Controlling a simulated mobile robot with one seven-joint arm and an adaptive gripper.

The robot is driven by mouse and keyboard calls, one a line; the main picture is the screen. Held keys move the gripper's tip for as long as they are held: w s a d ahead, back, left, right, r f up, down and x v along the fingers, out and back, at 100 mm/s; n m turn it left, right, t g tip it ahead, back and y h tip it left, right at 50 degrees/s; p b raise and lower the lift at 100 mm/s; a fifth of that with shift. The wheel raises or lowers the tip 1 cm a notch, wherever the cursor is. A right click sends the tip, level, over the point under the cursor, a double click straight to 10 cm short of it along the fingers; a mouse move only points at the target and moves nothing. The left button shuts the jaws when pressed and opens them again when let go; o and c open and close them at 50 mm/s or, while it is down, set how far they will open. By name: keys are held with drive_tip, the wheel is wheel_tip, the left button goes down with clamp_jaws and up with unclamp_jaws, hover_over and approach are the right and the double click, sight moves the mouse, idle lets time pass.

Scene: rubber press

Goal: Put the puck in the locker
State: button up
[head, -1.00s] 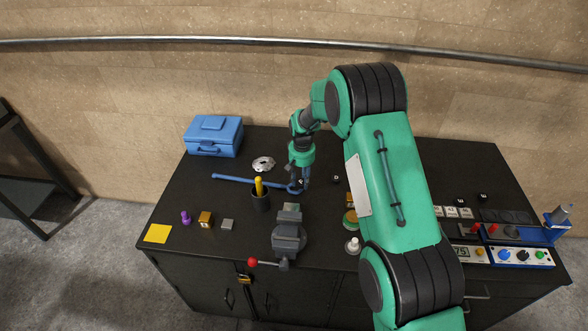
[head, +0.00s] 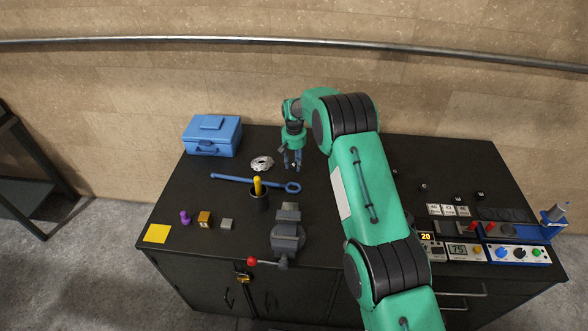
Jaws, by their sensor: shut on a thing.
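My gripper (head: 292,165) is above the back middle of the black worktop, behind the ring end of the blue wrench. Its fingers are shut on a small dark thing with a light mark, too small to identify surely as the puck. No other puck can be made out; my arm hides part of the worktop. Black cabinet doors (head: 208,283) are under the worktop's left part, with a brass padlock (head: 243,279) at their top; this may be the locker. The doors look shut.
On the worktop are a blue toolbox (head: 212,136), a blue wrench (head: 235,181), a cup (head: 259,200) with a yellow-handled tool, a grey vise (head: 288,238) and a yellow sheet (head: 157,233). Control panels (head: 518,254) and several small dark cubes are at the right.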

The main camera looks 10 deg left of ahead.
sight(294, 164)
drive_tip(key=shift+w, duration=0.1)
idle(0.3)
drive_tip(key=shift+f, duration=1.75)
drive_tip(key=shift+f, duration=0.15)
drive_tip(key=o, duration=1.1)
drive_tip(key=shift+r, duration=0.2)
drive_tip(key=shift+r, duration=5.95)
